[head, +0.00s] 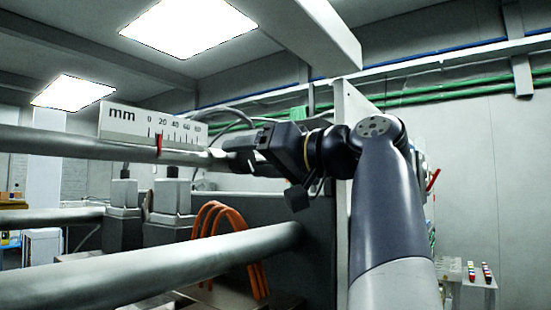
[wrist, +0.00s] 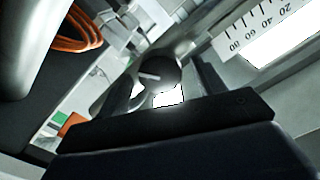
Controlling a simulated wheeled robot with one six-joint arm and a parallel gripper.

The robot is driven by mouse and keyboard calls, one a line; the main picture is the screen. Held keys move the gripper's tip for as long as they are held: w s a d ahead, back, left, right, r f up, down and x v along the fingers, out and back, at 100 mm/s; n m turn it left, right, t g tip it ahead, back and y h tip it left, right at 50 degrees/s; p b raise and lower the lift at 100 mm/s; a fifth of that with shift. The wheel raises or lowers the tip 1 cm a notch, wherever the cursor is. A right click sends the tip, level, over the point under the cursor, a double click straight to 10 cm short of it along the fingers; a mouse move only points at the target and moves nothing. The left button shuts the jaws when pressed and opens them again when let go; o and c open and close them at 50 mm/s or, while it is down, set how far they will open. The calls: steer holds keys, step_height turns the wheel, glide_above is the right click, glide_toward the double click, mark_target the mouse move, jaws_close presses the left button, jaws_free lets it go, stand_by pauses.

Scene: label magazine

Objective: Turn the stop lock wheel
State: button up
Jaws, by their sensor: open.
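A dark round part with a white line on its face, which looks like the stop lock wheel (wrist: 160,71), shows in the wrist view between the fingers of my gripper (wrist: 163,88). In the head view my gripper (head: 238,151) reaches left to the upper steel rod (head: 70,142), just right of the mm scale (head: 150,123). Its jaws are open around or just in front of the wheel; I cannot tell whether they touch it. The wheel cannot be made out in the head view, where the gripper covers that spot. A red pointer (head: 159,146) sits near the low end of the scale.
A thick lower rod (head: 200,262) crosses in front, below my gripper. Orange cables (head: 215,218) hang behind it, and show at upper left in the wrist view (wrist: 75,32). Grey blocks (head: 172,200) stand below the upper rod. A pale upright plate (head: 346,110) stands behind my arm.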

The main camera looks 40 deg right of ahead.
steer(key=b+v, duration=0.1)
steer(key=v, duration=0.9)
steer(key=shift+s, duration=0.2)
stand_by(0.5)
steer(key=shift+p+x, duration=0.6)
steer(key=shift+x, duration=4.8)
steer(key=shift+s+d, duration=0.1)
